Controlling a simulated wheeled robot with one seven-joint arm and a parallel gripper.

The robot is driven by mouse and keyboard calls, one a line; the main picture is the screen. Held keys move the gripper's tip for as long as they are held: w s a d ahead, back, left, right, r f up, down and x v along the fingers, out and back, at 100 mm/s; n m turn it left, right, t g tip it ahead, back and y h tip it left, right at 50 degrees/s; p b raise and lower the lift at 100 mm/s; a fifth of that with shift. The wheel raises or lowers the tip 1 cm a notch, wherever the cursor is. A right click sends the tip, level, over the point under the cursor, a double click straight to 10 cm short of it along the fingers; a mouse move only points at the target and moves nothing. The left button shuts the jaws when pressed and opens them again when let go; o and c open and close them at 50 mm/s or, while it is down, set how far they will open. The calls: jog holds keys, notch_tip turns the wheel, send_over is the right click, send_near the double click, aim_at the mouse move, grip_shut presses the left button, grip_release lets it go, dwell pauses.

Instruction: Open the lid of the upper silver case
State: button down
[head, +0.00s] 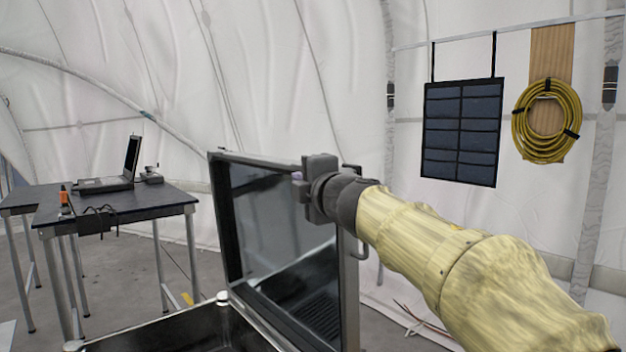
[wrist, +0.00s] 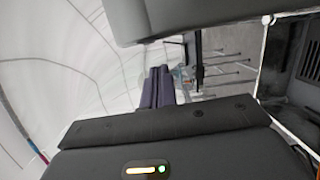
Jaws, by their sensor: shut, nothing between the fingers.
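The upper silver case (head: 150,335) is at the bottom of the head view, with only part of its dark interior and rim showing. Its lid (head: 275,215) stands raised, roughly upright, with a dark glossy inner face. My gripper (head: 298,177) is at the lid's upper right edge; my arm comes in from the right. In the wrist view the fingers (wrist: 158,88) are together with nothing between them. Part of the open case (wrist: 295,75) shows at the right of the wrist view. Whether the fingers touch the lid cannot be told.
A dark table (head: 115,207) with a laptop (head: 125,165) stands at the left. A solar panel (head: 462,130) and a coiled yellow cable (head: 547,120) hang on the white tent wall at the right. Cables lie on the floor behind the lid.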

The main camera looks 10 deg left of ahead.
jog(key=a+v, duration=0.1)
jog(key=v, duration=0.9)
jog(key=shift+s+d, duration=0.15)
jog(key=shift+s, duration=0.3)
jog(key=w+d+f+m+g+h, duration=0.15)
jog(key=d+f+m+h, duration=0.4)
jog(key=f, duration=0.75)
jog(key=w+d+f+m+g+h, duration=0.1)
jog(key=d+f+m+g+h, duration=0.15)
jog(key=d+f+m, duration=0.85)
jog(key=s+d+f+m+g+h, duration=0.15)
jog(key=s+f+m+g, duration=0.25)
jog(key=s+f, duration=0.7)
jog(key=s+d+f+m+g+h, duration=0.1)
jog(key=s+d+f+m+g, duration=0.2)
jog(key=s+f+m+g, duration=0.7)
notch_tip(320, 180, up, 21)
jog(key=w+n+t+p, duration=0.2)
jog(key=n+t+p, duration=0.3)
jog(key=p, duration=1.8)
jog(key=shift+r+p, duration=0.2)
jog(key=shift+p, duration=0.15)
